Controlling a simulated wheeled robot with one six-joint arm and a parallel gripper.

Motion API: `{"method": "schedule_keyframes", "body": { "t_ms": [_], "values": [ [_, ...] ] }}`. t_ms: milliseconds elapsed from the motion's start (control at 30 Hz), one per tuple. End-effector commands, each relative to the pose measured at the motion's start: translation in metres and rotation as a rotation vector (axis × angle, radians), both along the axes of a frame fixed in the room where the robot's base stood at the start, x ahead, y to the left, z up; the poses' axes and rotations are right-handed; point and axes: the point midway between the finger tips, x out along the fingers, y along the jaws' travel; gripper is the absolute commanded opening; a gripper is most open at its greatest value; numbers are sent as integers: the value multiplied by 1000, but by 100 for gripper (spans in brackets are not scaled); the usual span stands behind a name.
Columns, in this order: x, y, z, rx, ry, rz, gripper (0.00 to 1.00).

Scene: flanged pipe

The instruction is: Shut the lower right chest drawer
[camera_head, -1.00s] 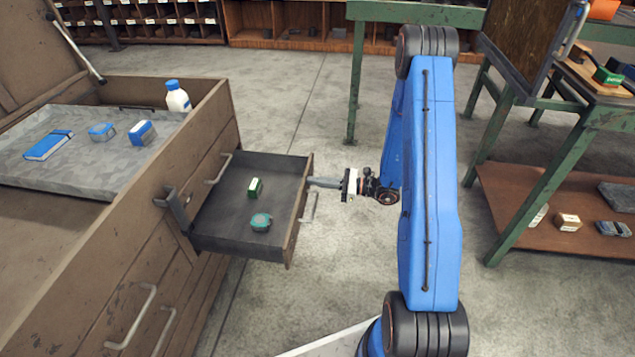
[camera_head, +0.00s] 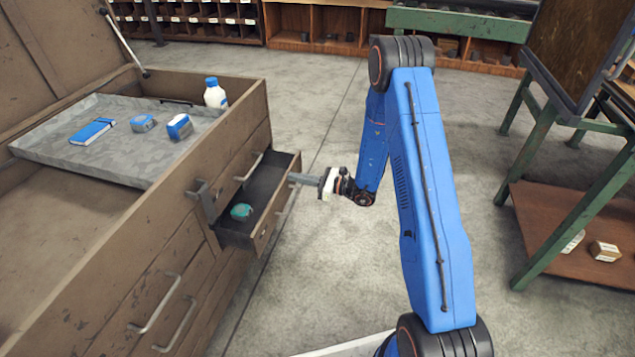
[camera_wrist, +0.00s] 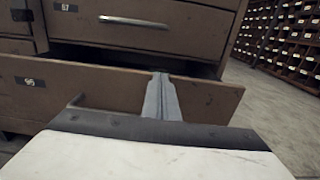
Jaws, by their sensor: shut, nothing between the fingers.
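The lower right chest drawer (camera_head: 262,200) is partly open in the head view, sticking out from the brown chest (camera_head: 110,260). A teal round object (camera_head: 241,211) lies inside it. In the wrist view the drawer front (camera_wrist: 60,90) spans the picture, with a dark gap above it. My gripper (camera_head: 297,178) is shut and empty at the drawer's outer side, its fingertips at the upper part of the front. In the wrist view the shut fingers (camera_wrist: 160,95) overlap the drawer front; exact contact is hard to tell.
The chest lid is raised. A green-legged workbench (camera_head: 585,200) stands at the right. The floor between is clear.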

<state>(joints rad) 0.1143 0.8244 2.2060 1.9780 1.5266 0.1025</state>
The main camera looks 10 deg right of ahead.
Motion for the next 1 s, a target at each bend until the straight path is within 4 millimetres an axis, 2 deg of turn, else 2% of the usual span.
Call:
{"method": "schedule_keyframes", "body": {
  "t_ms": [33, 200, 433, 700, 1000],
  "values": [
    [7, 15, 0, 0, -2, 5, 0],
    [29, 53, 0, 0, -1, 4, 0],
    [52, 92, 0, 0, -1, 3, 0],
    [66, 115, 0, 0, -1, 1, 0],
    [70, 120, 1, 0, -2, 0, 0]
  ]
}}
